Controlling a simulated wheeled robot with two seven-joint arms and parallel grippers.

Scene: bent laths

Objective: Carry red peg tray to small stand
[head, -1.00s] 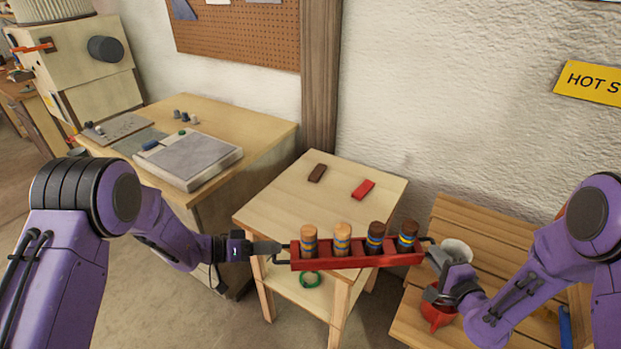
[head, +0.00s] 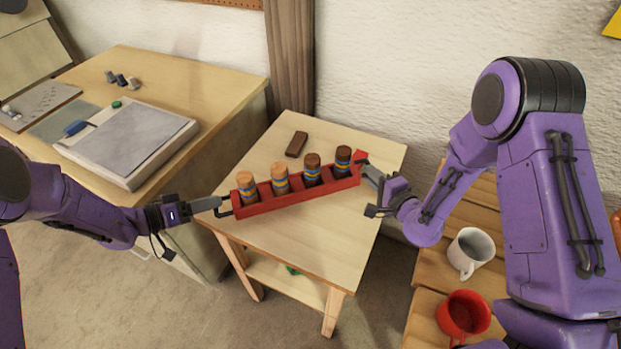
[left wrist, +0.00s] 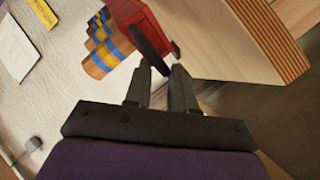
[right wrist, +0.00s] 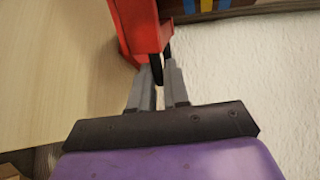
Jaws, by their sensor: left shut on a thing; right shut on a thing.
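The red peg tray (head: 295,195) holds wooden pegs with blue and yellow bands, two light and two dark. In the head view it is over the small stand (head: 330,235), tilted in the picture with its right end further back; I cannot tell whether it touches the top. My left gripper (head: 222,204) is shut on the tray's dark left handle, which also shows in the left wrist view (left wrist: 150,48). My right gripper (head: 368,170) is shut on the right handle, seen in the right wrist view (right wrist: 157,68).
A dark brown block (head: 296,144) lies on the stand behind the tray. A larger bench (head: 215,80) stands left. A white mug (head: 470,252) and a red mug (head: 463,315) are on the slatted table at right.

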